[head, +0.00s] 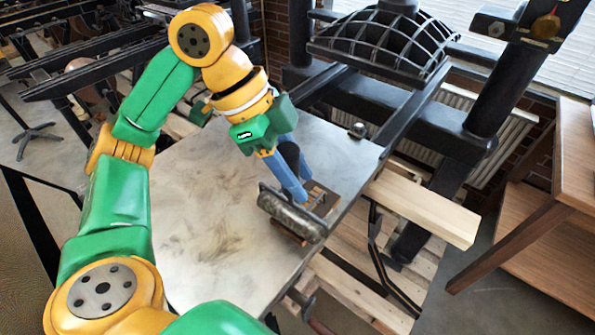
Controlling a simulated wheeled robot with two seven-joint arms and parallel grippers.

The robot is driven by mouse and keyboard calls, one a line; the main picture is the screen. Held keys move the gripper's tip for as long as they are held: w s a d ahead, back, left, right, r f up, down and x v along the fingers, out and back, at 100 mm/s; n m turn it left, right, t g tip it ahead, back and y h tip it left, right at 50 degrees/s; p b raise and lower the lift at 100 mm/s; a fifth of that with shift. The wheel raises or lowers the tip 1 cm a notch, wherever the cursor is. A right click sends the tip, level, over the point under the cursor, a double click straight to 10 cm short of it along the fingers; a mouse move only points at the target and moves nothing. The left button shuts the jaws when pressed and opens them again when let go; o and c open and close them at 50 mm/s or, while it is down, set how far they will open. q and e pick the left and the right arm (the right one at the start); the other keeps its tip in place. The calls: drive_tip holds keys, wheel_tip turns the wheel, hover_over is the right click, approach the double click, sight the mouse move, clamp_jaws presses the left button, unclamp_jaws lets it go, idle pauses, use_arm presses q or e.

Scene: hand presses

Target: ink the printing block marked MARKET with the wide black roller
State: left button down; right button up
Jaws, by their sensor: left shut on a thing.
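My left gripper (299,192) reaches down over the metal table with its blue fingers shut on the wide black roller (291,213). A dark handle part shows between the fingers. The roller's dark, worn cylinder lies across a brown printing block (322,197) near the table's right edge. The roller appears to be on or just above the block; I cannot tell whether they touch. The roller and fingers hide much of the block, and no lettering on it can be read. My right gripper is not in view.
The grey metal table (195,220) is bare and smudged to the left of the roller. A large black press (390,45) stands behind. A pale wooden beam (425,207) and pallet slats (352,295) lie right of the table. A wooden shelf (545,235) stands at far right.

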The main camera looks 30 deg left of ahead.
use_arm(q)
drive_tip(key=shift+d+r, duration=0.1)
drive_tip(key=shift+d, duration=0.05)
drive_tip(key=shift+f, duration=0.4)
idle(0.5)
